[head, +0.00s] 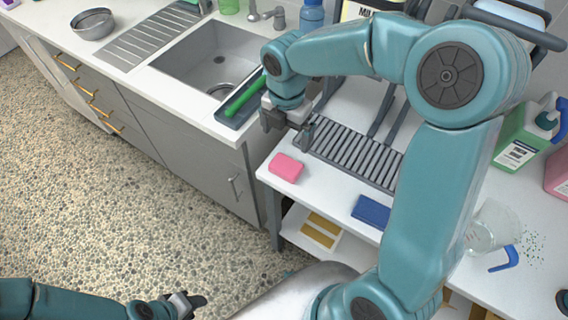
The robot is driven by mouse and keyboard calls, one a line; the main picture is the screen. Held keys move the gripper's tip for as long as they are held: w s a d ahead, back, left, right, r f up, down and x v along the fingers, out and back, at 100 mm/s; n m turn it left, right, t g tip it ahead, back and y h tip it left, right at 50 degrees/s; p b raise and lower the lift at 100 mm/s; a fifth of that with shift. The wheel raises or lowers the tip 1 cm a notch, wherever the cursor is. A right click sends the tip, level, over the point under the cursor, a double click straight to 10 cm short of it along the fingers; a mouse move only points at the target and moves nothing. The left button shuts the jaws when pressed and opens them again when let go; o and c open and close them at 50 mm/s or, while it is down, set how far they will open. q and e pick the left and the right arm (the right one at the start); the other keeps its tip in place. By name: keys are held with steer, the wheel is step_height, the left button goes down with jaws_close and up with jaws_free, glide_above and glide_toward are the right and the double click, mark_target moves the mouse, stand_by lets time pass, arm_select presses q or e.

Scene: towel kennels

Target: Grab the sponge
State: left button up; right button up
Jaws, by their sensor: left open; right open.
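A pink block that looks like a sponge (286,167) lies flat near the front left corner of the white table. A blue block (371,212) lies further right along the front edge; I cannot tell whether it is a sponge or a cloth. My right gripper (288,130) is open and empty, above and behind the pink block, near the left end of a slatted drain grate. It appears apart from the pink block. My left gripper (188,304) is open and empty, low over the pebbled floor at the bottom, far from both blocks.
A grey slatted grate (358,158) is set behind the blocks. A green brush (243,95) lies in a dark tray beside the sink (215,62). My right arm covers part of the table.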

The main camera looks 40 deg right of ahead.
glide_above(286, 165)
steer(key=f, duration=0.7)
steer(key=shift+w+d+f, duration=0.1)
steer(key=shift+w+d, duration=0.05)
steer(key=shift+d, duration=0.05)
steer(key=shift+s+f, duration=0.2)
steer(key=shift+f, duration=0.3)
step_height(286, 165, down, 5)
steer(key=shift+a+r, duration=0.1)
steer(key=shift+a, duration=0.05)
steer(key=shift+c, duration=0.3)
steer(key=c, duration=0.6)
